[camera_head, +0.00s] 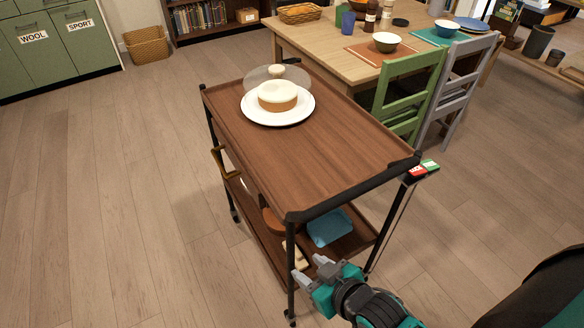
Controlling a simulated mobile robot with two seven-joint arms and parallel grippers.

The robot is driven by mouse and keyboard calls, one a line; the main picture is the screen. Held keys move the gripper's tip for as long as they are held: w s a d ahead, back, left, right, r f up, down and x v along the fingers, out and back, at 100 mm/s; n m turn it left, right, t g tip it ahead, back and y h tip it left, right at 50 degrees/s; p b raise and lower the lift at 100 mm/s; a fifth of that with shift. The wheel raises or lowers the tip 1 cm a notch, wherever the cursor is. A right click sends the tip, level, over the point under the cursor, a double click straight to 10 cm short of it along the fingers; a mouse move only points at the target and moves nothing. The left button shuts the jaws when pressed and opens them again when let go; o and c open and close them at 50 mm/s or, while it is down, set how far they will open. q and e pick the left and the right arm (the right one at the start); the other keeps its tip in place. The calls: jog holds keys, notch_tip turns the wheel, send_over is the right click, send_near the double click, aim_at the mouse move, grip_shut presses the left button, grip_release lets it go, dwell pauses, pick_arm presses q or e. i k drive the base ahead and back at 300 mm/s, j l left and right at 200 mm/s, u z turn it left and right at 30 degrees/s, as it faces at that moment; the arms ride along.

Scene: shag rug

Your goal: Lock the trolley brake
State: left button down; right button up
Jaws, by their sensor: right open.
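The wooden trolley (330,140) stands in the middle of the floor, with a dark top shelf, black posts and a lower shelf. A small red and green piece with white lettering (421,170) sits at its near right corner, beside a thin rod running down. The lettering is too small to read. I cannot tell which position the brake is in. My right gripper (310,268) is open and empty near the trolley's front left post, below the top shelf and apart from the red and green piece. My left gripper is not in view.
A white plate (254,113) with a cake under a clear dome stands on the trolley. The lower shelf holds a blue item (329,228). A set dining table (318,45) with a green chair (412,88) is behind right. The floor at left is clear.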

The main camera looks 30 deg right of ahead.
aim_at(428, 166)
jog(key=z, duration=1.7)
